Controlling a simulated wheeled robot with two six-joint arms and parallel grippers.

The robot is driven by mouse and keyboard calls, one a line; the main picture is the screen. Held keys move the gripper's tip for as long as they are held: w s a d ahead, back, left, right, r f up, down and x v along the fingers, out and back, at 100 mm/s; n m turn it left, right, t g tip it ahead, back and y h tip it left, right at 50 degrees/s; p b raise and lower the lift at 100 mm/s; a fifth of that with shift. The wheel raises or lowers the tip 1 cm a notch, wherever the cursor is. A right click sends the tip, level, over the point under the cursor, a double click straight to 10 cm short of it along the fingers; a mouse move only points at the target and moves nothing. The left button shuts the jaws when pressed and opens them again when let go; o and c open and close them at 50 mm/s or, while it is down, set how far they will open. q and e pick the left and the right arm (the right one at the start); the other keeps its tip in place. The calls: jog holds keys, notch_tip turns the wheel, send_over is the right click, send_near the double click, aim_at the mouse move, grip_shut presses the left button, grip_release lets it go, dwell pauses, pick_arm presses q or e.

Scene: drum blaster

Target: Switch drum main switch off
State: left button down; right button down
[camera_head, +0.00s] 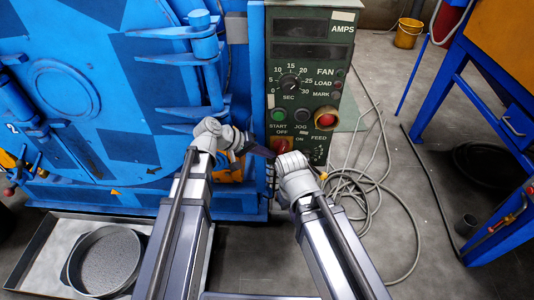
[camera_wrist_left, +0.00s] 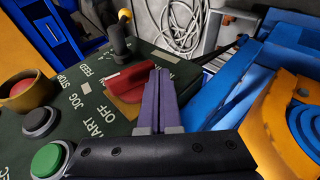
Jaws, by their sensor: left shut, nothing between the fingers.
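The green control panel (camera_head: 312,60) stands beside the blue drum machine. Its red main switch (camera_head: 282,146) is low on the panel's left, by the OFF and ON labels. In the left wrist view the red switch handle (camera_wrist_left: 128,79) sits on an orange-red plate near the OFF label. My left gripper (camera_head: 268,152) is at the switch's left side in the head view, shut and empty. Its purple fingers (camera_wrist_left: 160,88) are right beside the handle's end; I cannot tell whether they touch. My right wrist is just below the switch; its gripper (camera_head: 270,180) is mostly hidden.
A green START button (camera_head: 277,115), a JOG button (camera_head: 302,115) and a red stop button (camera_head: 326,118) are above the switch. Grey cable (camera_head: 372,190) lies coiled on the floor to the right. A round pan (camera_head: 105,260) lies in a tray at lower left.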

dwell(0.4)
notch_tip(320, 180, up, 10)
jog(key=p, duration=1)
jog(key=shift+a, duration=0.1)
